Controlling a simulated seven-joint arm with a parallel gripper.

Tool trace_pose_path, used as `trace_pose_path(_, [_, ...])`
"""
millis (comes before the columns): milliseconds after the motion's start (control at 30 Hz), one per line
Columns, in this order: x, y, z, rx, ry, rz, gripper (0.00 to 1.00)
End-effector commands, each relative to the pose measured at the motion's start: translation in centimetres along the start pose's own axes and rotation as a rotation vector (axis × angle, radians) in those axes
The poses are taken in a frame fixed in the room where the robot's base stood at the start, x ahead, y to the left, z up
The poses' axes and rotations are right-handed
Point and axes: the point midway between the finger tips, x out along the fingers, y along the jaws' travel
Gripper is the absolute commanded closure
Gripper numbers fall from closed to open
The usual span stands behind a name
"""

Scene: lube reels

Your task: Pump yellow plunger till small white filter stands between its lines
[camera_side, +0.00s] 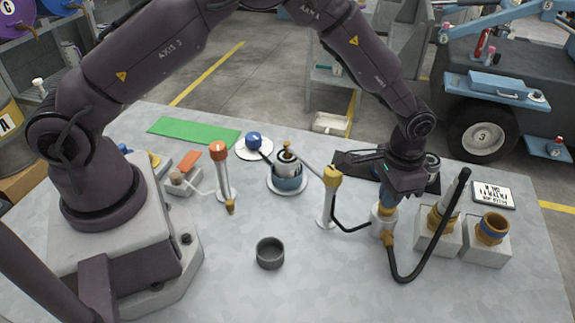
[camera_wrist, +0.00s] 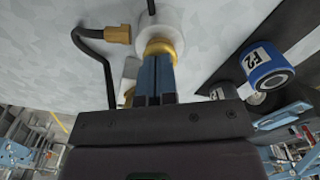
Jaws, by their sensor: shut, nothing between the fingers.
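My gripper (camera_side: 388,200) is shut with nothing between its fingers, pointing down over a white cylindrical body (camera_side: 382,222). In the wrist view my gripper's blue fingers (camera_wrist: 157,65) are together, with their tips at the yellow plunger (camera_wrist: 159,47) on top of the white body (camera_wrist: 158,20). Whether they touch it I cannot tell. The fingers partly hide the plunger.
A white post with a yellow head (camera_side: 332,176) joins the body by a black pipe (camera_side: 352,226). A black hose (camera_side: 428,250) loops right. White blocks with brass fittings (camera_side: 490,229) stand at right. A grey cup (camera_side: 270,252) sits in front.

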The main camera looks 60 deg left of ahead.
Motion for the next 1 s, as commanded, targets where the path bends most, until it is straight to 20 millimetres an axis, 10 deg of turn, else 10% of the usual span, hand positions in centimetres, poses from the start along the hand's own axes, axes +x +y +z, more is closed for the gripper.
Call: trace_pose_path(1000, [-7.2,0.0,0.0,0.000,0.001,0.000,1.00])
